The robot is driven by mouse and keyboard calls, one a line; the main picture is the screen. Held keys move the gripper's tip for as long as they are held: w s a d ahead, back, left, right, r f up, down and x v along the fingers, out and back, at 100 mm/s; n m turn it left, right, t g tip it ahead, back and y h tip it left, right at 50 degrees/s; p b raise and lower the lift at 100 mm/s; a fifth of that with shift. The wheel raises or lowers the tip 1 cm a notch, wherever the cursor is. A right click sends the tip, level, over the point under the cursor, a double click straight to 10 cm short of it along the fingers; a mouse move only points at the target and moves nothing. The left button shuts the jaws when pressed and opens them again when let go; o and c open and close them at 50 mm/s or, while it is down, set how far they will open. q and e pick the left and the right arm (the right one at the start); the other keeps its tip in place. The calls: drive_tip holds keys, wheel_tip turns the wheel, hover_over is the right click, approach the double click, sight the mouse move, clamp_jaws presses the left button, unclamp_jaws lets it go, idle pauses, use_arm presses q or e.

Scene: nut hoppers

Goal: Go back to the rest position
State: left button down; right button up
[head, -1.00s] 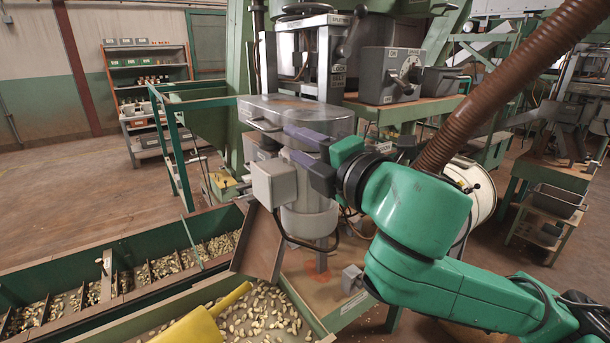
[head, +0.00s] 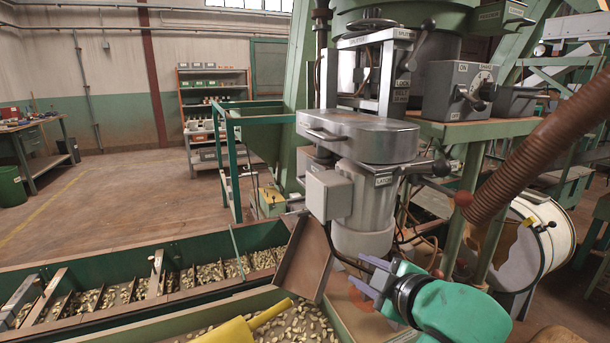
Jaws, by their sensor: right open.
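My right gripper (head: 364,277) is at the lower middle right, open and empty, with grey-purple fingers on a black wrist and green arm. It is in front of and below the grey splitter machine (head: 360,200), beside the foot of its pale cylinder. The machine has a round grey metal lid (head: 358,135) with a handle and a side latch (head: 430,168). The lid lies flat on the housing. I cannot tell whether the fingers touch anything. My left gripper is not in view.
A brown chute (head: 303,262) slopes down over a green bin with nuts and a yellow scoop (head: 228,332). A long green divided hopper (head: 120,272) runs along the left. A brown hose (head: 540,150) hangs at the right near a white drum (head: 545,235). Open floor lies at the back left.

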drive_tip(key=s+d+f+m+g+h, duration=0.1)
drive_tip(key=s+d+f+m+g, duration=0.2)
drive_tip(key=f, duration=0.6)
drive_tip(key=s+d+f+m+g+h, duration=0.25)
drive_tip(key=s+f+m, duration=0.25)
drive_tip(key=f, duration=0.5)
drive_tip(key=s+d+f+m+g, duration=0.4)
drive_tip(key=s+d+f+m, duration=0.15)
drive_tip(key=s+f, duration=0.6)
wheel_tip(320, 180, down, 15)
drive_tip(key=s+n+p, duration=0.1)
drive_tip(key=s+p, duration=0.1)
drive_tip(key=p, duration=0.3)
drive_tip(key=s+d+f+g+p, duration=0.1)
drive_tip(key=s+f+p, duration=0.1)
drive_tip(key=s+f, duration=0.4)
drive_tip(key=s+d+f+g+p, duration=0.1)
drive_tip(key=s+f, duration=0.4)
drive_tip(key=s, duration=0.6)
drive_tip(key=shift+s+d+f+h+p, duration=0.25)
drive_tip(key=shift+d+f+h+p, duration=0.15)
drive_tip(key=shift+d+p, duration=0.15)
drive_tip(key=shift+n, duration=0.25)
